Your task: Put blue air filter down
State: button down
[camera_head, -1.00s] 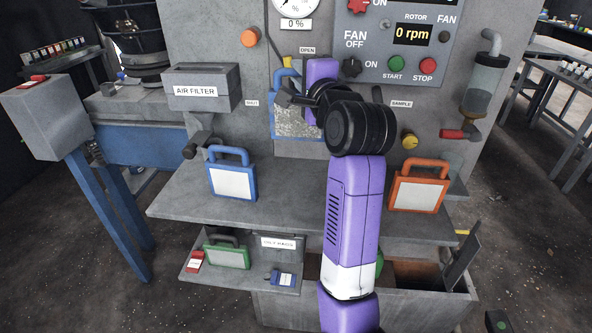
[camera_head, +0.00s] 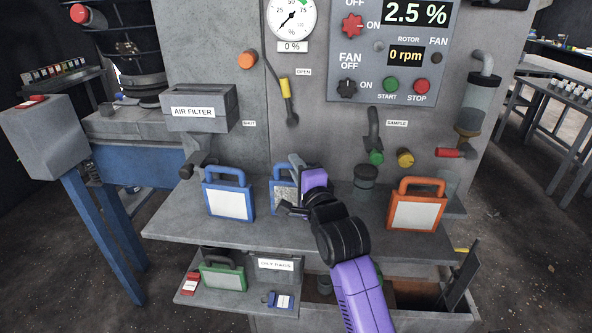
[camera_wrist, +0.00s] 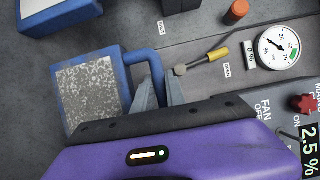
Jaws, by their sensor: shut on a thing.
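A blue air filter with a speckled grey panel (camera_head: 283,196) is upright at the grey shelf, partly hidden behind my gripper. My gripper (camera_head: 292,195) is shut on its handle from the right. The same filter shows in the wrist view (camera_wrist: 88,95), where my gripper's fingertips (camera_wrist: 160,90) are closed around the blue handle. I cannot tell whether its lower edge touches the shelf. A second blue filter with a clean white panel (camera_head: 230,202) stands on the shelf to its left; it also shows at the top left of the wrist view (camera_wrist: 60,10).
The grey shelf (camera_head: 185,225) also bears an orange filter (camera_head: 416,212) at the right and a dark round knob-like part (camera_head: 365,180) behind. A green filter (camera_head: 222,277) is on the lower shelf. A yellow-handled lever (camera_head: 287,90) hangs on the panel above.

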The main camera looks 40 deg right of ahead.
jog(key=shift+f, duration=0.5)
jog(key=c, duration=1.4)
grip_release()
jog(key=shift+o, duration=0.2)
